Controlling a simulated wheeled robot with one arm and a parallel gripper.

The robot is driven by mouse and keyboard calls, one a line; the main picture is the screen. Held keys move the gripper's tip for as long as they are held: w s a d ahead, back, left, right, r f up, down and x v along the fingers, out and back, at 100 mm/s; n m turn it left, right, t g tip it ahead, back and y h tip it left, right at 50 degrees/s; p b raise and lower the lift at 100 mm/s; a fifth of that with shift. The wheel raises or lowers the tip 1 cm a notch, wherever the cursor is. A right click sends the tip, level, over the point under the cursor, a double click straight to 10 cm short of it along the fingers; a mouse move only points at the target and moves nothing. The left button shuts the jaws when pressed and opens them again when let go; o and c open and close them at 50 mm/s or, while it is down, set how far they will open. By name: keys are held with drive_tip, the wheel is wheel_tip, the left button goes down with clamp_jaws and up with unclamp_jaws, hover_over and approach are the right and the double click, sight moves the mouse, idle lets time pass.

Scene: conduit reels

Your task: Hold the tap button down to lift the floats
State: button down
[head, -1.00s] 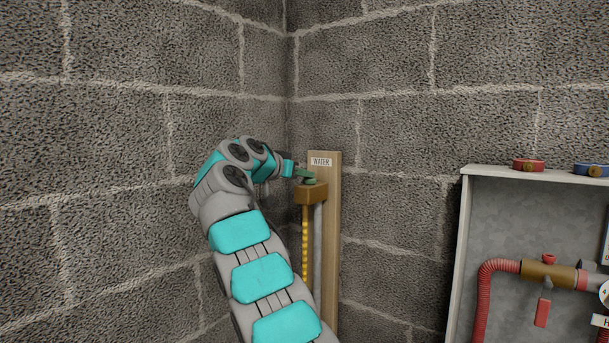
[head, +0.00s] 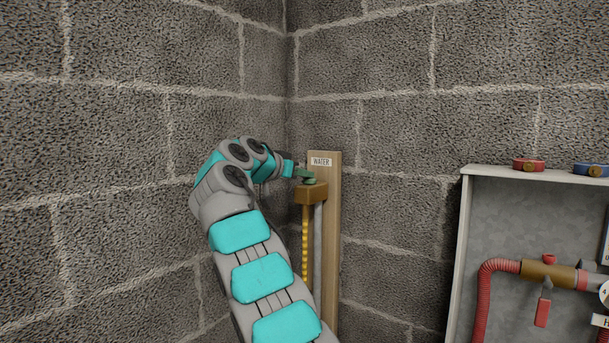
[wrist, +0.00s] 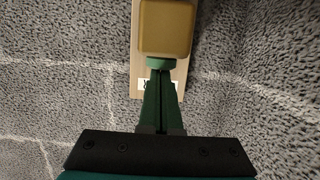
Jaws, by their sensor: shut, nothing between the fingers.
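The tap is a brass block (head: 311,193) on a wooden board (head: 331,230) labelled WATER, in the room's corner. Its green button (wrist: 158,63) shows at the block's edge in the wrist view. My gripper (wrist: 160,75) has its green fingers together, with the tips against or very close to the button. In the head view my gripper (head: 302,173) is just above the block. How far the button is pressed cannot be told. The yellow floats (head: 305,245) form a column below the block, beside a grey pipe (head: 318,255).
A grey open-fronted cabinet (head: 467,240) stands at the right, with a red hose (head: 484,300), a brass valve and a red-handled lever inside. A red fitting (head: 528,165) and a blue fitting (head: 591,169) sit on its top. Rough block walls meet behind the board.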

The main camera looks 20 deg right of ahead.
drive_tip(key=shift+a+f, duration=0.1)
drive_tip(key=v, duration=0.7)
drive_tip(key=shift+s+a+b, duration=0.15)
drive_tip(key=shift+a+b, duration=0.15)
drive_tip(key=shift+b, duration=0.1)
drive_tip(key=s+d+f+n+g+y, duration=0.3)
drive_tip(key=s+f, duration=0.7)
drive_tip(key=s, duration=0.1)
drive_tip(key=s+d+f+n+g+y, duration=0.3)
drive_tip(key=s+f+n, duration=0.1)
drive_tip(key=s+f, duration=0.75)
drive_tip(key=s+a+f+n+g+y, duration=0.1)
drive_tip(key=s+a+f+y, duration=0.1)
drive_tip(key=s+a+f, duration=0.2)
drive_tip(key=s+a+f+n+g+y, duration=0.1)
drive_tip(key=s+a+f, duration=0.4)
drive_tip(key=s+f, duration=0.5)
drive_tip(key=s+a+f+n+g+y, duration=0.2)
drive_tip(key=s+f, duration=0.4)
drive_tip(key=s, duration=1.1)
drive_tip(key=a+y, duration=0.1)
drive_tip(key=a, duration=0.1)
drive_tip(key=shift+a+f+y, duration=0.3)
drive_tip(key=shift+f, duration=0.1)
